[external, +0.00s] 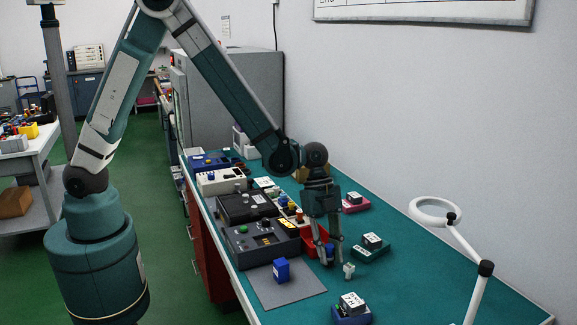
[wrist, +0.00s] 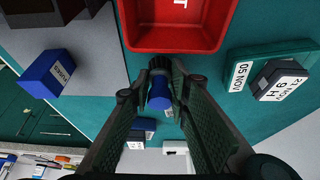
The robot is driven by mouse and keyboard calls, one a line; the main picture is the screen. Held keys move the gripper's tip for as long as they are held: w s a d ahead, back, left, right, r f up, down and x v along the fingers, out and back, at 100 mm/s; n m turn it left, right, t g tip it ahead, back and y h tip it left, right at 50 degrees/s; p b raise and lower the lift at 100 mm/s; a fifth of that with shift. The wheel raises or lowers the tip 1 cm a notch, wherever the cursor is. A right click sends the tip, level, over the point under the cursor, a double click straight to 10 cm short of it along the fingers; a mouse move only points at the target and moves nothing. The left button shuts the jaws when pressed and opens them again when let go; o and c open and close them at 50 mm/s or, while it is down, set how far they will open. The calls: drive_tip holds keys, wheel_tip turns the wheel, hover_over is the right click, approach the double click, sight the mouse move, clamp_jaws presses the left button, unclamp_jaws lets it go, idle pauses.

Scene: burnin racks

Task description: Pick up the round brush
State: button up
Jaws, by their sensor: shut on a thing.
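The round brush (wrist: 160,92), a small blue cylinder with a dark ribbed end, is between my two fingers in the wrist view. My gripper (wrist: 160,103) is shut on it. In the external view my gripper (external: 327,258) points down low over the teal bench, and the blue of the brush (external: 330,250) shows between its fingers. Whether the brush touches the bench is hard to tell. The fingers hide part of its sides.
A red bin (wrist: 175,40) lies just beyond the brush. A blue labelled box (wrist: 46,72) stands on a grey mat (external: 278,297). A white magnifier lamp (external: 482,285) stands at the front right.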

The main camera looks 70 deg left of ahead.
sight(330, 245)
drive_tip(key=shift+r, duration=4.4)
